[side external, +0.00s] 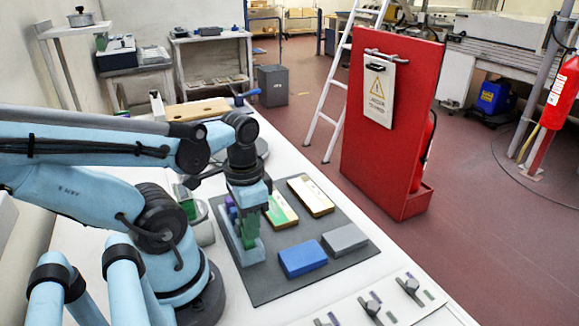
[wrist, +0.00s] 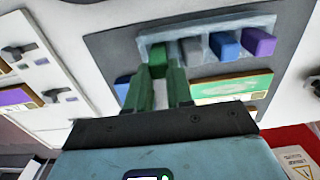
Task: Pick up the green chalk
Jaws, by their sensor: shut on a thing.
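The green chalk (wrist: 160,50) is at the left end of a row in a pale rack (wrist: 205,28) in the wrist view. A grey chalk (wrist: 195,49), a blue chalk (wrist: 224,45) and a purple chalk (wrist: 259,41) stand to its right. My gripper (wrist: 158,72), with green fingers, is shut on the green chalk. I cannot tell whether the chalk is clear of the rack. In the side view my gripper (side external: 249,231) points down at the rack (side external: 249,256), and it and my arm hide most of the chalks.
The rack is on a dark mat (side external: 280,289) on a white table. A blue block (side external: 302,258), a grey block (side external: 345,239) and two wood-edged blocks, one near (side external: 279,211) and one far (side external: 311,196), lie right of the rack. Switches (side external: 410,287) line the table's near right part.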

